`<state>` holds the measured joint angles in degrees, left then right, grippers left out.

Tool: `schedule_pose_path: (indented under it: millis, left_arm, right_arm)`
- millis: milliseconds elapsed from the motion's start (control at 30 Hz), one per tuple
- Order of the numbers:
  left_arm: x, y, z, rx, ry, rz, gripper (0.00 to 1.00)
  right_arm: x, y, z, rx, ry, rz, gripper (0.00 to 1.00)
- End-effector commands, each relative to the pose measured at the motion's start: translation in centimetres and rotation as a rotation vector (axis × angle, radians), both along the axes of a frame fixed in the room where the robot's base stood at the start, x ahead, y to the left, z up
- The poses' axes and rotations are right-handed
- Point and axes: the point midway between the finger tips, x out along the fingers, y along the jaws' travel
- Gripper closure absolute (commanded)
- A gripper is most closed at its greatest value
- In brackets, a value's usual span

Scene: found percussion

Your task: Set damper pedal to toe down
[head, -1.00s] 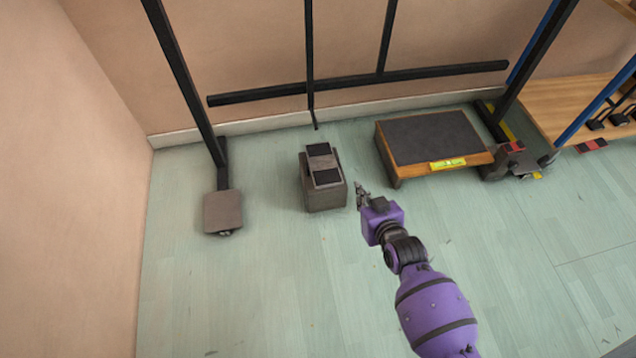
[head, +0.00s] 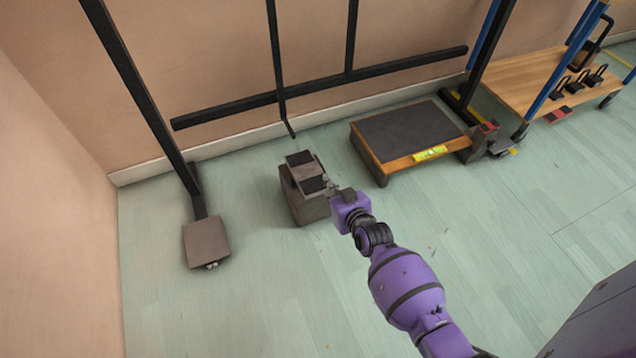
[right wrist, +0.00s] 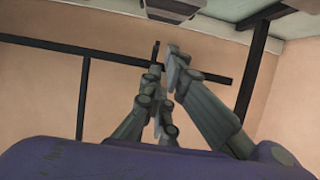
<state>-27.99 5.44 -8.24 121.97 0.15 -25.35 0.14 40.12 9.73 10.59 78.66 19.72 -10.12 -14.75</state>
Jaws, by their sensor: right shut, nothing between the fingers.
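The damper pedal appears to be the grey box (head: 309,211) on the floor with a hinged-looking plate on top. The plate carries two black pads, a far one (head: 299,158) and a near one (head: 313,185). The plate looks tilted against the box, but I cannot tell its exact angle. My right gripper (head: 328,185) is shut and empty at the plate's near right corner; I cannot tell whether it touches. The closed fingers also show in the right wrist view (right wrist: 165,95). My left gripper is not in view.
A low wooden step (head: 412,138) with a dark top stands to the right of the pedal. A black post with a grey foot plate (head: 206,242) is at the left. A wooden shelf cart (head: 520,85) stands at the back right. The floor in front is clear.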

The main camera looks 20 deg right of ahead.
Motion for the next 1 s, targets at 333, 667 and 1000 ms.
schedule_pose_path:
  millis: [333,667,1000]
  left_arm:
    - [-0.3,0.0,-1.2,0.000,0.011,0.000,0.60]
    - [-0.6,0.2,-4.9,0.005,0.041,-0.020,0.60]
    - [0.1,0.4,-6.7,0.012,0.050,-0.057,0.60]
  right_arm:
    - [1.8,0.1,-1.1,0.001,0.001,0.001,1.00]
    - [8.1,0.4,-4.3,0.001,0.004,0.001,1.00]
    - [8.5,0.3,-7.8,0.001,0.003,0.001,1.00]
